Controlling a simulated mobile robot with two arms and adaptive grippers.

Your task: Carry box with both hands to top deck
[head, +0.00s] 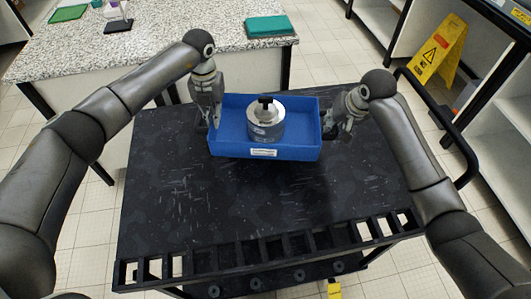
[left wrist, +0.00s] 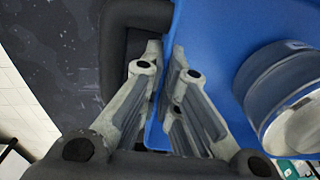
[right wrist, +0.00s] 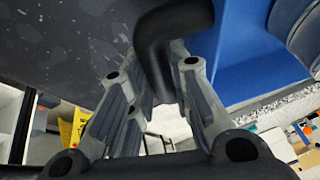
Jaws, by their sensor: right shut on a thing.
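The blue box (head: 235,150) is at the back middle of the black cart's top deck (head: 200,205). I cannot tell whether it rests on the deck or hangs just above it. A round metal canister (head: 262,132) with a black knob stands inside. My left gripper (head: 214,125) is at the box's left end. In the left wrist view its fingers (left wrist: 166,46) are close together beside a black handle (left wrist: 113,50) and the blue wall; their grip is unclear. My right gripper (head: 342,132) is shut on the black handle (right wrist: 155,50) at the right end.
A speckled worktop (head: 150,45) stands behind the cart, with a green-blue case (head: 270,27) on it. A yellow warning sign (head: 438,52) stands on the floor at the back right. The deck's front half is clear, up to a slotted rail (head: 270,250).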

